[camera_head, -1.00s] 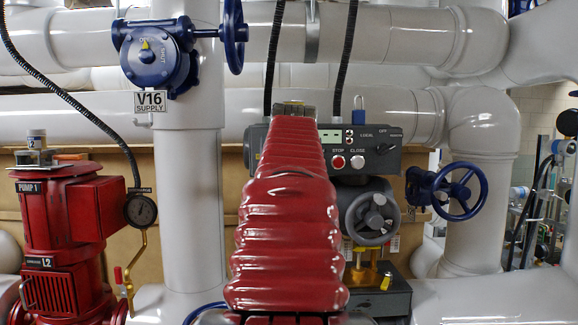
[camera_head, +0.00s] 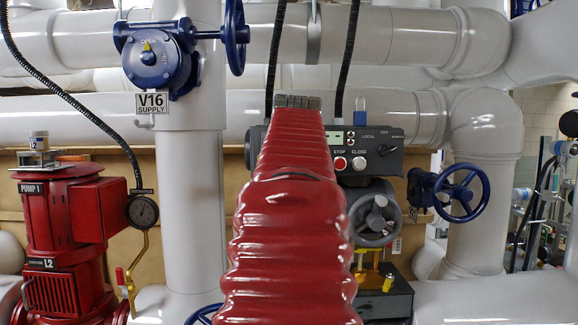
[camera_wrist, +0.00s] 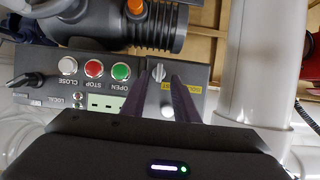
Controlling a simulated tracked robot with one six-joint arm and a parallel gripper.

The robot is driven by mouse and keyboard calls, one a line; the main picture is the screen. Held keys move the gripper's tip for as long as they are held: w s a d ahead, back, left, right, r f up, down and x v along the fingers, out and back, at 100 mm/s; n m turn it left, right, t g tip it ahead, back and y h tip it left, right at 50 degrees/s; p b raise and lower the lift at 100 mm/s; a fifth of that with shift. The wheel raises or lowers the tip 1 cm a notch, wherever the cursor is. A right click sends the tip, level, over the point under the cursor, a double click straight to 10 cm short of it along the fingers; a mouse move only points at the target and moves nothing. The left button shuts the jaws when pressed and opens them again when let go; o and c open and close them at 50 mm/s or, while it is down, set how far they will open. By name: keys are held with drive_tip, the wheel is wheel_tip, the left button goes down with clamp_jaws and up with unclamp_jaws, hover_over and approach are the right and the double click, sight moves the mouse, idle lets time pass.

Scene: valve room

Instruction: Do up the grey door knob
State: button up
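In the wrist view, a small grey knob (camera_wrist: 160,72) with a raised bar sits on the dark grey panel of the control box (camera_wrist: 195,72), beside a yellow label. A second small round grey fitting (camera_wrist: 167,110) shows on the same panel, between my fingers. My gripper (camera_wrist: 162,80) is open. Its two dark fingers reach over the panel, with the tips on either side of the barred knob. I cannot tell whether they touch it. In the head view, the control box (camera_head: 385,165) is partly behind my red-sleeved arm, which hides the knob and my gripper.
CLOSE (camera_wrist: 68,65), STOP (camera_wrist: 93,68) and OPEN (camera_wrist: 121,71) buttons sit close to the fingers. A grey handwheel (camera_head: 376,215) is below the box. A blue handwheel (camera_head: 462,192) stands to the right, a red pump (camera_head: 60,220) to the left. A white pipe (camera_wrist: 253,60) runs beside the box.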

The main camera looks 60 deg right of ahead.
drive_tip(key=v, duration=1)
drive_tip(key=shift+a, duration=0.15)
drive_tip(key=w+a+f+n+t+y, duration=0.1)
drive_tip(key=w+a+f+y, duration=0.1)
drive_tip(key=w+a+f, duration=0.3)
drive_tip(key=w+a+f+n+t+y, duration=0.1)
drive_tip(key=w+a+f, duration=0.1)
drive_tip(key=w, duration=0.6)
drive_tip(key=w+a+f+n+y, duration=0.25)
drive_tip(key=w+a+f, duration=0.25)
drive_tip(key=a+f, duration=0.45)
drive_tip(key=s+a+f+n+y, duration=0.1)
drive_tip(key=a+f+n+y, duration=0.1)
drive_tip(key=a+f, duration=0.55)
drive_tip(key=s+a+f+n+y, duration=0.2)
drive_tip(key=a+f, duration=0.2)
drive_tip(key=a, duration=0.6)
drive_tip(key=s+a+f+n+g+y, duration=0.1)
drive_tip(key=s+a+f+n, duration=0.1)
drive_tip(key=s+a+f, duration=0.2)
drive_tip(key=s+a+f+n+g+y, duration=0.1)
drive_tip(key=s+a+f+n, duration=0.1)
drive_tip(key=s+a+f, duration=0.3)
drive_tip(key=a+f, duration=0.3)
drive_tip(key=f, duration=0.4)
drive_tip(key=shift+a, duration=0.25)
drive_tip(key=shift+y, duration=0.25)
